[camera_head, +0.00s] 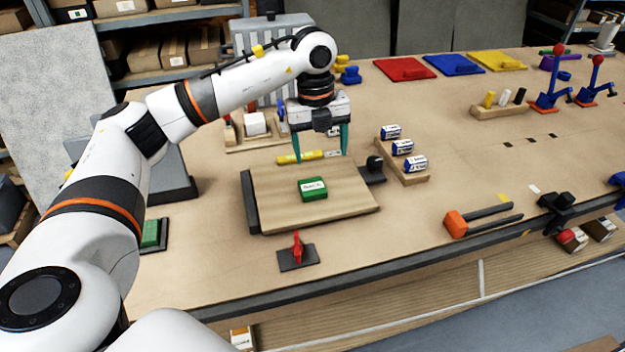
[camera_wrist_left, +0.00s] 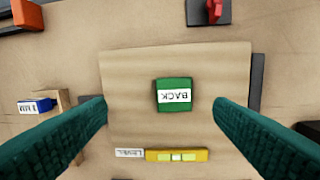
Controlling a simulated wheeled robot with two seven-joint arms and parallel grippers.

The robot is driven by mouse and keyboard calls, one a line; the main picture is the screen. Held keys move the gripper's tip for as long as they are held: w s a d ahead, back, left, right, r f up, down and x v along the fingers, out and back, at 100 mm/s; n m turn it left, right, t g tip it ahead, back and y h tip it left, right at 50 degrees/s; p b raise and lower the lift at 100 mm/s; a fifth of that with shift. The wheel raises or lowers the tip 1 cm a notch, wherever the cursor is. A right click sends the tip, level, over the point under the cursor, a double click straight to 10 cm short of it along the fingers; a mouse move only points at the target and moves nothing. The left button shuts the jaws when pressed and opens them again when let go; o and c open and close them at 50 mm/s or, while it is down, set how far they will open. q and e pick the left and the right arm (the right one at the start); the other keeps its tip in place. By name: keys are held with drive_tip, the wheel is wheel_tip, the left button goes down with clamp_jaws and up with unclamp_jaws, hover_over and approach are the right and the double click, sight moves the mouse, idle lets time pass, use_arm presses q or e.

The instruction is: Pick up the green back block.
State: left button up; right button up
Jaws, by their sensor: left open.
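The green back block (camera_head: 313,189) lies on a wooden board (camera_head: 350,205) in the middle of the table. In the left wrist view the green block (camera_wrist_left: 174,95) shows a white label reading BACK. My left gripper (camera_head: 321,160) is open and empty above the far part of the board, beyond the block and apart from it. In the left wrist view its two teal fingers (camera_wrist_left: 160,125) stand wide on either side of the block's column. My right gripper is not in view.
A yellow level (camera_head: 300,157) lies along the board's far edge. A red clamp (camera_head: 297,250) stands at the near side. Blue-and-white boxes (camera_head: 403,147) sit on a wooden rack to the right. An orange-headed mallet (camera_head: 457,224) lies farther right. Another green piece (camera_head: 150,233) is at left.

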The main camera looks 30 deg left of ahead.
use_arm(q)
drive_tip(key=a, duration=0.2)
drive_tip(key=y+p, duration=0.1)
drive_tip(key=p, duration=0.1)
hover_over(312, 184)
drive_tip(key=shift+n, duration=0.4)
drive_tip(key=f, duration=0.5)
drive_tip(key=shift+s+a+f, duration=0.2)
drive_tip(key=shift+s+f, duration=0.05)
drive_tip(key=shift+f, duration=0.05)
drive_tip(key=f+p, duration=0.1)
drive_tip(key=f, duration=0.1)
drive_tip(key=f+p, duration=0.1)
drive_tip(key=f, duration=0.2)
drive_tip(key=shift+w+d+p, duration=0.2)
drive_tip(key=shift+p, duration=0.2)
drive_tip(key=shift+f, duration=0.15)
drive_tip(key=c, duration=1.1)
drive_tip(key=shift+o, duration=0.2)
